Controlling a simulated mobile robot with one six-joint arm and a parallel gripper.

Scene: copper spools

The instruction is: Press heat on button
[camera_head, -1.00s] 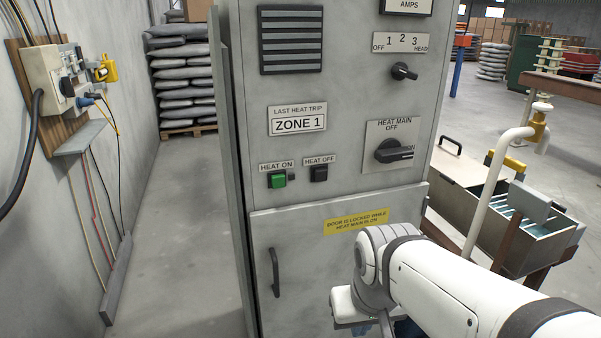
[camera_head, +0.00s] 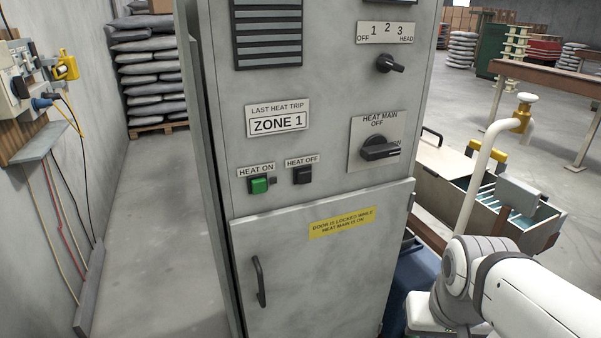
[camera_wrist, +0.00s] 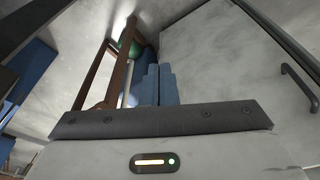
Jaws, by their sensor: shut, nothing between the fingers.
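The green HEAT ON button (camera_head: 259,185) sits on the front of the grey control cabinet (camera_head: 340,90), under its label. The black HEAT OFF button (camera_head: 302,175) is just right of it. My gripper (camera_wrist: 158,70) shows in the wrist view with its blue-grey fingers shut together and nothing between them. The cabinet's lower door shows right of the fingers there, and they appear clear of it. In the head view my arm is low at the right, well away from the green button, and the gripper itself cannot be made out.
The HEAT MAIN rotary switch (camera_head: 380,149) is right of the buttons. The door handle (camera_head: 260,281) sticks out below them; it also shows in the wrist view (camera_wrist: 300,85). A pale pipe (camera_head: 480,180) and a parts bin (camera_head: 520,225) stand right of the cabinet. Floor at left is clear.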

